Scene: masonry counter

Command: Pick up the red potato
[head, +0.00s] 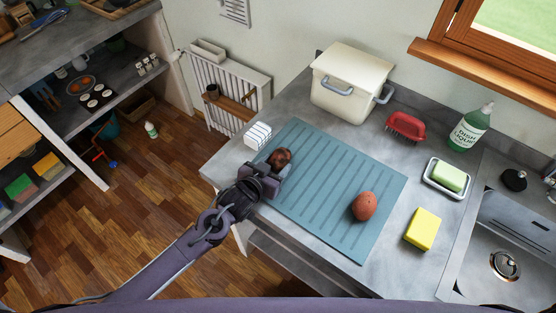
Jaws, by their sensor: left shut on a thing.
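My left gripper (268,173) reaches over the left part of the blue ridged mat (322,170) on the counter. It is shut on a dark reddish-brown, round thing (280,157), which looks like a red potato; the jaws hide part of it. A second, lighter reddish-brown potato-like thing (364,206) lies on the right part of the mat, apart from the gripper. I cannot tell whether the held thing touches the mat. My right gripper is not in view.
A cream lidded bin (349,84) stands behind the mat. The sink (512,250) is at the right. The middle of the mat is clear.

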